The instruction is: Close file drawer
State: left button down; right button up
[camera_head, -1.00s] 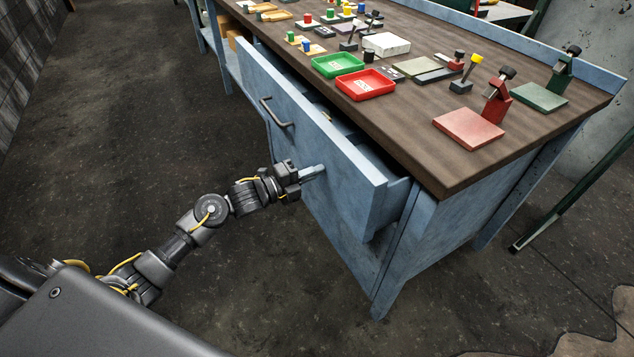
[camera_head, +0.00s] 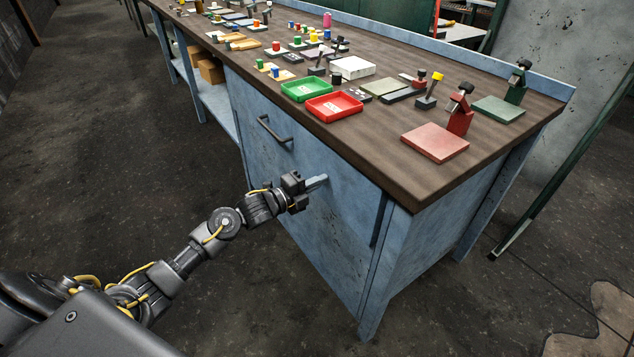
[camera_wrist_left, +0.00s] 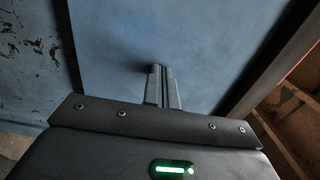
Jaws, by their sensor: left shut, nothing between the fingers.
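The file drawer (camera_head: 345,184) is the blue front panel below the wooden worktop, with a dark bar handle (camera_head: 270,131) on its left part. The panel sits in under the worktop, and no open inside of the drawer shows in the head view. My left gripper (camera_head: 318,181) is shut and empty, its fingertips at the drawer front, right of and below the handle. In the left wrist view the closed fingers (camera_wrist_left: 161,84) point at the blue panel (camera_wrist_left: 185,40) and appear to touch or nearly touch it. My right gripper is in neither view.
The worktop (camera_head: 390,180) holds a green tray (camera_head: 306,90), a red tray (camera_head: 334,107), a red plate (camera_head: 435,142) and several small tools. A green slanted leg (camera_head: 560,165) stands at the right. The floor left of the bench is clear.

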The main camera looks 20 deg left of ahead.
pick_arm(q)
jog(key=shift+w+r, duration=0.1)
jog(key=shift+r, duration=0.25)
